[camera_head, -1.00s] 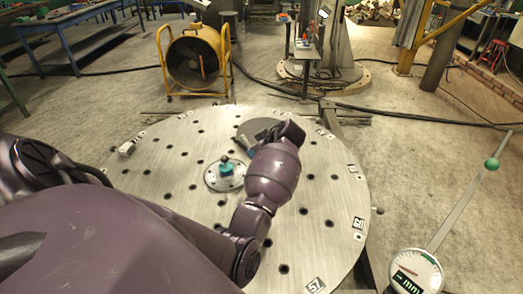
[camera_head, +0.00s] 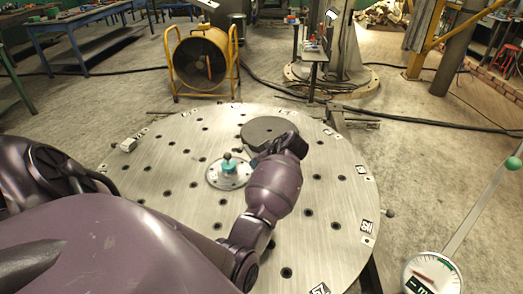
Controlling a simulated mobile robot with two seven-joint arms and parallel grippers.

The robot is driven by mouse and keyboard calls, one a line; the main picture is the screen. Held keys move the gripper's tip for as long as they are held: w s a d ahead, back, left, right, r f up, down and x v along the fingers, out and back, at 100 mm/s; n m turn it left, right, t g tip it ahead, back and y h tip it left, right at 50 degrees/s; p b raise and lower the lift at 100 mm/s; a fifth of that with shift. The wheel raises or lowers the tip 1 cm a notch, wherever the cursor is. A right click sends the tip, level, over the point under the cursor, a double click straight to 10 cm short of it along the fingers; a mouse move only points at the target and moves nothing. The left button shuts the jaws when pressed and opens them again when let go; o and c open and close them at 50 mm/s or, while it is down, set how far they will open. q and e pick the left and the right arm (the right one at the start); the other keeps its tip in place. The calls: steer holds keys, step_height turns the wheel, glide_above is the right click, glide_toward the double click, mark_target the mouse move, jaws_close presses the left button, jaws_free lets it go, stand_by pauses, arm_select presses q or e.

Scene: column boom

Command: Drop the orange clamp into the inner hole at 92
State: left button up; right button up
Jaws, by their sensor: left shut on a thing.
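The round steel table (camera_head: 185,218) has rings of dark holes and small number tags along its rim. I cannot read a 92 on any tag, and my arm covers part of the holes. My purple left arm reaches over the table from the left. My left gripper (camera_head: 257,157) is at its far end, left of the wrist, between the teal-topped centre hub (camera_head: 228,166) and a dark round disc (camera_head: 270,128). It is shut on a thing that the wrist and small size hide. I cannot make out the orange clamp. My right gripper is not in view.
A small pale block (camera_head: 128,145) sits at the table's left rim. A dial gauge (camera_head: 432,275) on a rod stands at lower right. A yellow-framed fan (camera_head: 200,62) and a column (camera_head: 350,45) stand behind. The table's right side is mostly clear.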

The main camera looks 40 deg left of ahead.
arm_select(q)
steer(key=shift+w, duration=0.1)
stand_by(0.3)
stand_by(0.6)
steer(key=shift+p, duration=0.35)
steer(key=shift+f+b, duration=0.3)
steer(key=shift+f, duration=0.25)
steer(key=shift+f, duration=0.3)
steer(key=shift+f+b, duration=0.45)
steer(key=shift+f, duration=0.1)
steer(key=shift+f, duration=0.3)
